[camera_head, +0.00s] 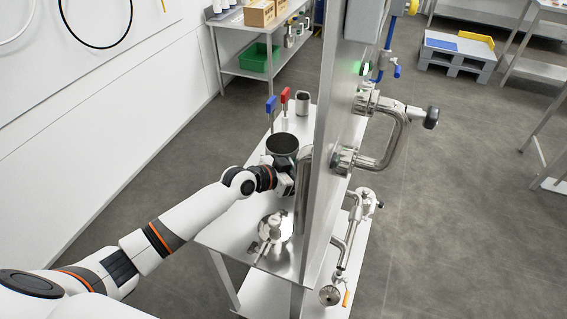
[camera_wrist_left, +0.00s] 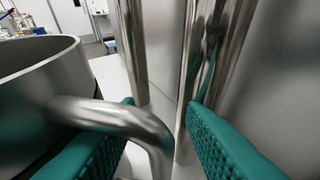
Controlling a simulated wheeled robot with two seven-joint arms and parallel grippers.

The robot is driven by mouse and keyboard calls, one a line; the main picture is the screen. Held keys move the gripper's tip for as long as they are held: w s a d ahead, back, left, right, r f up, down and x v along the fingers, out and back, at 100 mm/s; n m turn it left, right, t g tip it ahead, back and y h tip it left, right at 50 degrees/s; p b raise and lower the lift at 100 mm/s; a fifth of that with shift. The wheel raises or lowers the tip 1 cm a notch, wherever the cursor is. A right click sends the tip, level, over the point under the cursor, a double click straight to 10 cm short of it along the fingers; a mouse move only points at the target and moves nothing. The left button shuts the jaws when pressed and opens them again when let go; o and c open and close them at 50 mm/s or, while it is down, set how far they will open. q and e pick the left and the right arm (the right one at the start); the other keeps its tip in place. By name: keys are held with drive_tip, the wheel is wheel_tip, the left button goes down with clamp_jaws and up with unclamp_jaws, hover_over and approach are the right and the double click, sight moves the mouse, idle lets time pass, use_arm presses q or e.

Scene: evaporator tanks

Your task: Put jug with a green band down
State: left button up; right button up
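A steel jug (camera_head: 283,146) with an open top is at my left gripper (camera_head: 287,181), beside the upright metal panel. No green band can be made out on it. The jug's wall also fills the left of the left wrist view (camera_wrist_left: 40,95). Its bent handle (camera_wrist_left: 120,120) runs between the two green finger pads of the left gripper (camera_wrist_left: 160,125). The pads are apart, with gaps beside the handle. The gripper and panel hide part of the jug, and I cannot tell whether its base touches the table. My right gripper is out of view.
The steel table (camera_head: 225,236) has a round steel fitting (camera_head: 272,228) in front. Blue-handled (camera_head: 271,106) and red-handled (camera_head: 285,98) items and a steel cup (camera_head: 302,102) stand behind. The upright panel (camera_head: 326,130) with pipes (camera_head: 393,140) closes off the right side.

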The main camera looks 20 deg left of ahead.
use_arm(q)
drive_tip(key=shift+r, duration=0.1)
clamp_jaws()
